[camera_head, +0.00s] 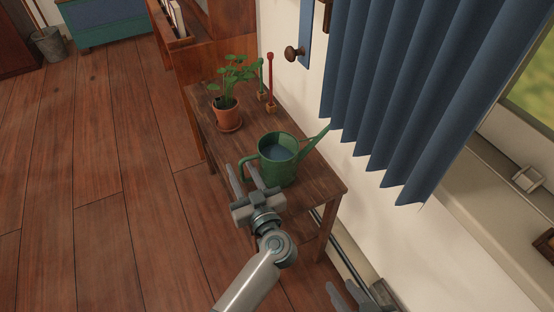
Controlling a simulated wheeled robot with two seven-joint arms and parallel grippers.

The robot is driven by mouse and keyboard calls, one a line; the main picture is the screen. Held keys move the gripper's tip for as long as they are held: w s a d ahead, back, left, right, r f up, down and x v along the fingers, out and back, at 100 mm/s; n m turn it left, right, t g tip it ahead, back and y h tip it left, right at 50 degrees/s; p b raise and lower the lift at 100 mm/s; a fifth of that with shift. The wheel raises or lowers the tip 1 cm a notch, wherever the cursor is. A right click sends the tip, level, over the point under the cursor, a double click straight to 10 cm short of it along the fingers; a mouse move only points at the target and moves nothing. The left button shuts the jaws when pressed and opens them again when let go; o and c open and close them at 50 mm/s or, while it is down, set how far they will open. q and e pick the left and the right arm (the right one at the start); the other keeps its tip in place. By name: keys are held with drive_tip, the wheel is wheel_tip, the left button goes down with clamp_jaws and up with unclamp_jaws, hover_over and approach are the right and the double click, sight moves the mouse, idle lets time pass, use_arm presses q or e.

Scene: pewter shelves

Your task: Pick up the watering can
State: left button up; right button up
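A green watering can (281,166) stands upright on a small wooden table (318,183), with its spout pointing to the upper right and its handle (243,165) on the left. Water or a bluish inside shows through its open top. My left gripper (240,168) is open at the handle side of the can, its two fingers apart and pointing toward the handle. I cannot tell whether the handle lies between the fingers or whether they touch it. My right gripper (342,287) shows only partly at the bottom edge, apart from the can, with its fingers spread.
A potted plant (227,108) on a saucer and small tools with red (271,78) and green handles stand behind the can. A wooden shelf (196,60) stands beyond. A blue curtain (400,90) and wall border the table's right side.

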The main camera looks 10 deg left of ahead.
idle(0.4)
use_arm(q)
clamp_jaws()
idle(1.2)
drive_tip(key=shift+r, duration=0.1)
